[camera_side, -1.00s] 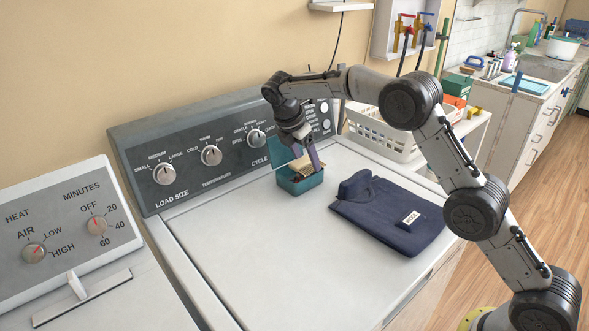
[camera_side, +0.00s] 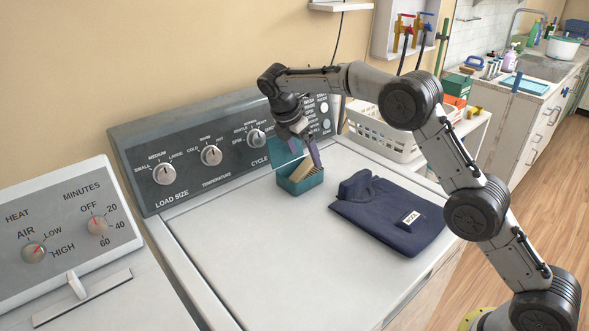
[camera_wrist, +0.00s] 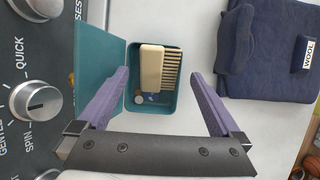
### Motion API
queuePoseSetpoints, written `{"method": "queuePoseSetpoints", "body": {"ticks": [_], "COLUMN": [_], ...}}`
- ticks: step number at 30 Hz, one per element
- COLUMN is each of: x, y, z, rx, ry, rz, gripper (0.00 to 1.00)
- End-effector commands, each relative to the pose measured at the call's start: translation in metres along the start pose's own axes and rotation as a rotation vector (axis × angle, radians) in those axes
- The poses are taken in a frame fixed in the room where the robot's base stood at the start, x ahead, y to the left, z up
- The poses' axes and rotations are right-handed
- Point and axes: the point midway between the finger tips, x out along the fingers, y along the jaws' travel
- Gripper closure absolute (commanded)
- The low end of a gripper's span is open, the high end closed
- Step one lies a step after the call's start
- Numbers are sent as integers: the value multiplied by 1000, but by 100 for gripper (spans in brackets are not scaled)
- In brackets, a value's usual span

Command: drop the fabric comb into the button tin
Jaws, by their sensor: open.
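The button tin (camera_side: 301,183) is a teal box with its lid (camera_wrist: 99,62) open, standing on the white washer top near the control panel. The fabric comb (camera_wrist: 153,68), pale wood with teeth along its right side, lies inside the tin in the wrist view. In the side view the comb (camera_side: 299,173) shows only partly above the tin's rim. A few buttons (camera_wrist: 139,98) show below the comb in the tin. My gripper (camera_wrist: 160,86) is open, its purple fingers wide apart on either side of the tin and clear of the comb. In the side view my gripper (camera_side: 309,158) is just above the tin.
A folded navy garment (camera_side: 390,213) with a wool label lies on the washer top to the right. The control panel (camera_side: 225,146) with knobs rises behind the tin. A white basket (camera_side: 377,137) stands at the back right. The front left of the washer top is clear.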

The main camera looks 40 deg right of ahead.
Motion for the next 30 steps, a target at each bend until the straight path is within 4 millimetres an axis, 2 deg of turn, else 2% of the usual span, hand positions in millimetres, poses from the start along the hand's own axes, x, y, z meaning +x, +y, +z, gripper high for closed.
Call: {"method": "queuePoseSetpoints", "body": {"ticks": [6,13,21,30], "x": [-48,-87,-108,-114], "y": [1,1,1,0], "z": [-1,-1,0,0], "rx": [0,-1,-1,-1], "ry": [0,0,-1,-1], "rz": [5,4,2,-1], "gripper": [0,0,0,0]}}
